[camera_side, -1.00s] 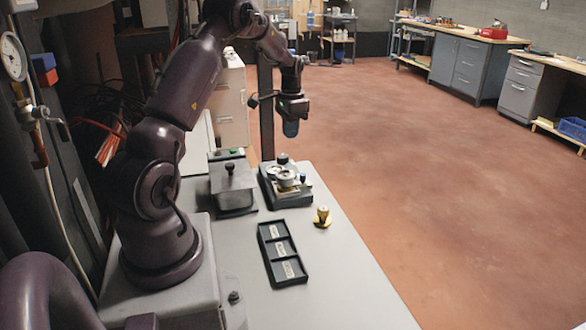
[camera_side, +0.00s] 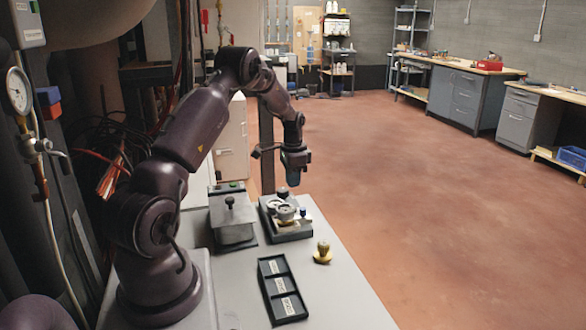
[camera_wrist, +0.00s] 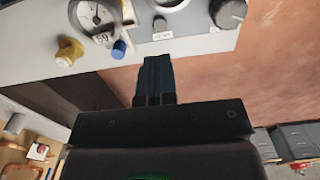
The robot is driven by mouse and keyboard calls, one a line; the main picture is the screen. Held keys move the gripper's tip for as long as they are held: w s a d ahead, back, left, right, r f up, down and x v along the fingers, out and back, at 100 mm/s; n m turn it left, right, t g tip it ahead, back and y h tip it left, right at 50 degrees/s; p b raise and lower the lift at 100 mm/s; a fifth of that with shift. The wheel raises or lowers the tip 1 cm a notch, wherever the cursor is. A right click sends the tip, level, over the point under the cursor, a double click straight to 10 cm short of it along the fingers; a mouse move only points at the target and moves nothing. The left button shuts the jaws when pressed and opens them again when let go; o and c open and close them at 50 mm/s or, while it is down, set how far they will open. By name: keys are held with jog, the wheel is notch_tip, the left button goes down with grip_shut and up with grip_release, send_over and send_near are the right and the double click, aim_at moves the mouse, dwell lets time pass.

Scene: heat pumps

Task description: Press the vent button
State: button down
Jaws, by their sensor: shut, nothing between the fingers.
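In the wrist view, a small grey button (camera_wrist: 160,23) stands on the light panel. A small label (camera_wrist: 163,36) beside it seems to read VENT, but the print is blurred. My gripper (camera_wrist: 157,58) has its dark blue fingers together and empty, with tips near the panel edge, just below the label in the picture. I cannot tell the gap from the tips to the panel. In the side view, my gripper (camera_side: 292,181) points down just above the device (camera_side: 288,233) with the gauges. The button cannot be made out there.
A lidded box (camera_side: 232,218), a black tray (camera_side: 281,307) and a brass fitting (camera_side: 322,253) stand on the bench.

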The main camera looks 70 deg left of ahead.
notch_tip(320, 180, down, 8)
jog(key=shift+r, duration=0.2)
jog(key=shift+f, duration=0.85)
jog(key=shift+s+d+f, duration=0.1)
notch_tip(320, 180, up, 15)
jog(key=shift+w+a, duration=0.25)
jog(key=shift+a, duration=0.05)
dwell(0.7)
